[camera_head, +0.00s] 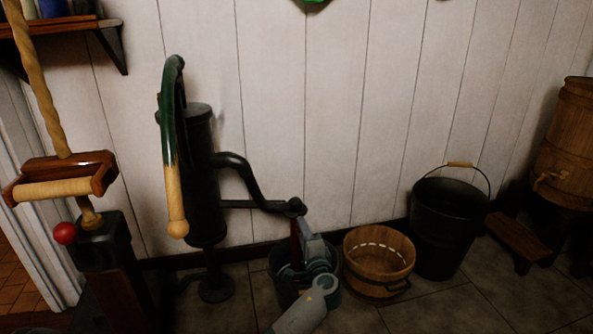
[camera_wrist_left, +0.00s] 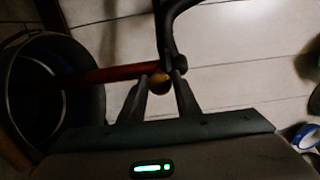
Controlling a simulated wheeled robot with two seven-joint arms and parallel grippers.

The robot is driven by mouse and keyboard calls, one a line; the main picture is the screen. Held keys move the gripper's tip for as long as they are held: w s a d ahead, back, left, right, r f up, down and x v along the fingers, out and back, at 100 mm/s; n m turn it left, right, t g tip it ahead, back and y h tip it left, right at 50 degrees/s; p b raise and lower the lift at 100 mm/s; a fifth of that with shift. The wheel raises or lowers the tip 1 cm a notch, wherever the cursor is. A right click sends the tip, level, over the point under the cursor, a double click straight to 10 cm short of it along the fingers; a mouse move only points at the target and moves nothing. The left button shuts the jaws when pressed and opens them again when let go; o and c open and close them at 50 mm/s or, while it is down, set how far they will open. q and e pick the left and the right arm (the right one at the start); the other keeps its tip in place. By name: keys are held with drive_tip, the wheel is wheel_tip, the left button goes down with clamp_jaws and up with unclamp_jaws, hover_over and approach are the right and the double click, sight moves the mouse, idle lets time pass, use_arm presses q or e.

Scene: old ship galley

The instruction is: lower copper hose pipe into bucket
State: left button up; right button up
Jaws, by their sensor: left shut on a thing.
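The copper hose pipe (camera_head: 294,246) is a thin dark-red tube below the end of the black pump spout (camera_head: 262,204). In the left wrist view the pipe (camera_wrist_left: 118,73) runs from the spout end toward the dark bucket (camera_wrist_left: 88,100), its far end over or inside the opening. My left gripper (camera_wrist_left: 160,84) is shut at the pipe's spout end, around a small brass-coloured knob. In the head view my left gripper (camera_head: 302,236) and wrist stand in front of the bucket (camera_head: 280,290), hiding much of it. My right gripper is not in view.
A wooden tub (camera_head: 378,284) stands close right of the bucket, then a larger black bucket (camera_head: 447,225) with a raised handle. The black pump (camera_head: 200,170) and its curved green-and-wood lever (camera_head: 172,130) stand at left. A barrel (camera_head: 566,145) is far right. Floor at front right is clear.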

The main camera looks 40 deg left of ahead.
use_arm(q)
drive_tip(key=shift+d+f, duration=0.1)
drive_tip(key=shift+f, duration=0.1)
drive_tip(key=o, duration=1.1)
drive_tip(key=shift+o, duration=0.2)
drive_tip(key=p+v, duration=0.3)
drive_tip(key=v, duration=0.8)
drive_tip(key=shift+r, duration=0.1)
